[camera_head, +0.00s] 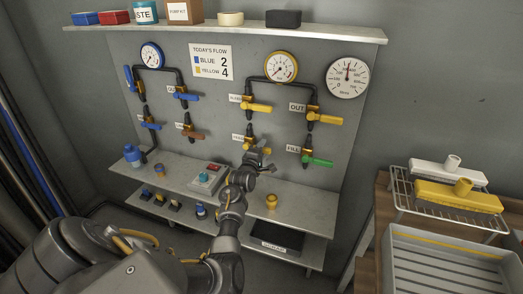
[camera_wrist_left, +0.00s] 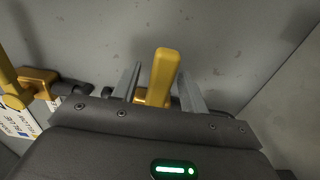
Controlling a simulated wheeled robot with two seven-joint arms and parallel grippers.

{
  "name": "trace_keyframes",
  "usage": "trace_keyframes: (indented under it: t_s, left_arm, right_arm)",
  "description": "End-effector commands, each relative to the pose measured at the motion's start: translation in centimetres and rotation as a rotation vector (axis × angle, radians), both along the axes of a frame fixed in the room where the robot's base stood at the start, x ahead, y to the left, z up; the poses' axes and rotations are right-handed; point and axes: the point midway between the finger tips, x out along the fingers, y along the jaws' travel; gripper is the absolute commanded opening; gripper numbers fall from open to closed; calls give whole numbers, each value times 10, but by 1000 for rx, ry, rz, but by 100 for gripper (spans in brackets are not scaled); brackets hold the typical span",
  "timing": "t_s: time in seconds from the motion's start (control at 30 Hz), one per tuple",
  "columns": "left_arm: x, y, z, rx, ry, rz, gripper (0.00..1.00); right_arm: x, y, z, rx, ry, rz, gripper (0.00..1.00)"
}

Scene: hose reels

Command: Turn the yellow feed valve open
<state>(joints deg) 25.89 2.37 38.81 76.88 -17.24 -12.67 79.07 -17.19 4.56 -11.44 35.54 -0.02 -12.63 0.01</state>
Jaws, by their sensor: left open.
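The yellow feed valve (camera_head: 249,141) is on the grey panel, low in the yellow pipe group, beside a small label too small to read surely. My left gripper (camera_head: 261,154) is right at it and hides most of its handle. In the left wrist view a yellow lever (camera_wrist_left: 163,72) stands between the two open fingers of my left gripper (camera_wrist_left: 160,88). Gaps show on both sides of the lever, so the fingers appear apart from it. My right gripper is not in view.
Nearby are the yellow bleed lever (camera_head: 257,107), yellow OUT lever (camera_head: 326,119) and green FILL lever (camera_head: 317,160). Blue levers (camera_head: 183,96) are further left. Below, a grey shelf (camera_head: 315,200) holds a red-buttoned box (camera_head: 207,179). A wire rack (camera_head: 447,197) stands at right.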

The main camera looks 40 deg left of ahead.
Motion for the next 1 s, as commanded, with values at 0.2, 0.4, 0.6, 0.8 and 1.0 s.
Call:
trace_keyframes:
  t_s: [0.2, 0.4, 0.6, 0.8, 1.0]
  left_arm:
    - [1, 0, 0, 0, 0, 0, 44]
    - [1, 0, 0, 0, 0, 0, 25]
    - [1, 1, 0, 0, 0, 0, 0]
    - [1, 1, 0, -1, 1, 0, 0]
    - [5, -5, 2, -27, -8, -8, 0]
  right_arm:
    - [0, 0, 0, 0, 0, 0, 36]
    - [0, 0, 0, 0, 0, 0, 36]
    - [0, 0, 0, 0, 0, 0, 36]
    - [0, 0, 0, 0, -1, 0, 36]
    - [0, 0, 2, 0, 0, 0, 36]
